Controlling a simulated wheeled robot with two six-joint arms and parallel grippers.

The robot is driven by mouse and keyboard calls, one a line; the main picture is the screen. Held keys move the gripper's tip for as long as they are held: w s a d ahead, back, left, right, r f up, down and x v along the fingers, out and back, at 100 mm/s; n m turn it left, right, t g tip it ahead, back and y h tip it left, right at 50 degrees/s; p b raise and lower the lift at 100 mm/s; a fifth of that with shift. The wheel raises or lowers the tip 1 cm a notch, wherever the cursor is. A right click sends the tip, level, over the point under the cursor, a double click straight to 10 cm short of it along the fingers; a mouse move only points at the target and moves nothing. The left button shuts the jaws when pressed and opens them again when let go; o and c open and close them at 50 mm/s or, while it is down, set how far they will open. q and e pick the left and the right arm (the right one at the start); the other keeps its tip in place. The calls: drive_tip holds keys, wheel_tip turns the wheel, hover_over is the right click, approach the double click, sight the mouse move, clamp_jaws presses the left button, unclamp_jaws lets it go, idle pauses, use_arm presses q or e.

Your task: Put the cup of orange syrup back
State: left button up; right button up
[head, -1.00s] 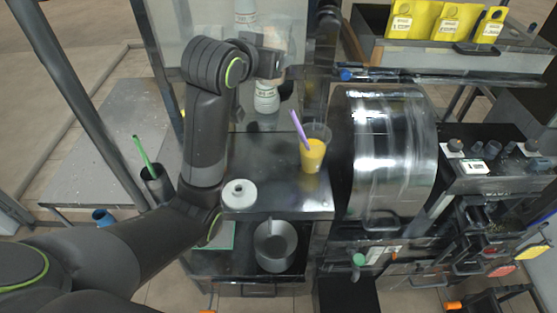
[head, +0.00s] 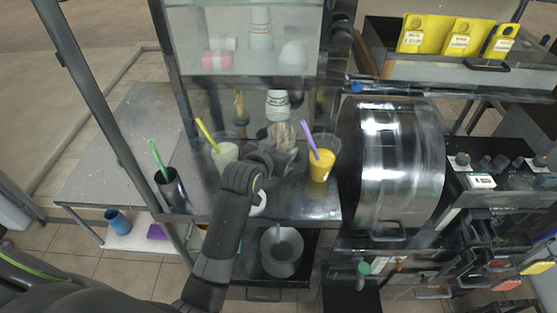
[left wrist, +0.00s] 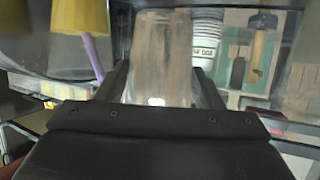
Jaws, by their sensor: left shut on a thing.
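My left gripper (head: 276,152) is just above the dark counter (head: 300,205), between two drink cups. It is shut on a clear cup (head: 283,135) with a pale brownish tint. The held cup (left wrist: 160,55) fills the space between the fingers in the left wrist view. I cannot tell whether it touches the counter or what is in it. An orange drink cup (head: 322,166) with a purple straw stands to its right. A pale green cup (head: 225,155) with a yellow straw stands to its left. My right gripper is not in view.
A stack of paper cups (head: 277,103) is behind the held cup. A shiny metal drum (head: 397,165) stands close on the right. A dark holder with a green straw (head: 172,188) is at the left. A metal pot (head: 282,250) sits below the counter.

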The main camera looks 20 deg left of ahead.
use_arm(q)
wheel_tip(320, 180, down, 5)
drive_tip(key=shift+r, duration=0.1)
drive_tip(key=shift+f, duration=0.3)
drive_tip(key=shift+f, duration=0.1)
drive_tip(key=o, duration=1)
